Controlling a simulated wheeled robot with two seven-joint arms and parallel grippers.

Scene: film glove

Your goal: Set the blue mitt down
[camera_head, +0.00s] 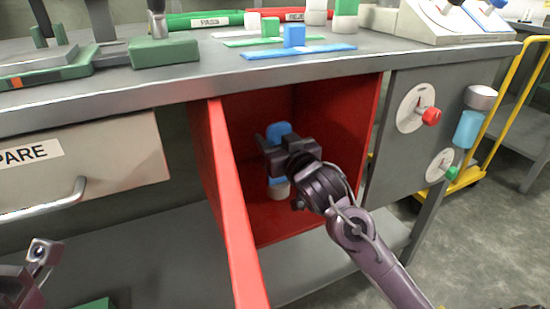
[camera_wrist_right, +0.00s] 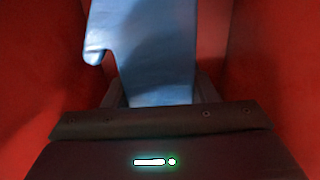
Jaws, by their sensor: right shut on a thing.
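The blue mitt (camera_head: 279,129) is upright inside the open red compartment (camera_head: 340,130) under the bench, with a pale cuff end at the bottom. My right gripper (camera_head: 274,146) reaches in and is shut on the mitt, hiding its middle. In the right wrist view the mitt (camera_wrist_right: 155,55) stands up between the fingers, its thumb to the left. Whether its lower end touches the compartment floor is hard to tell.
The red door (camera_head: 232,200) stands open left of my right arm. A drawer (camera_head: 80,170) is further left. A panel with red and green knobs (camera_head: 410,125) is at right. A blue and silver object (camera_head: 468,128) is beside it. Blocks and coloured strips lie on the bench top (camera_head: 200,85).

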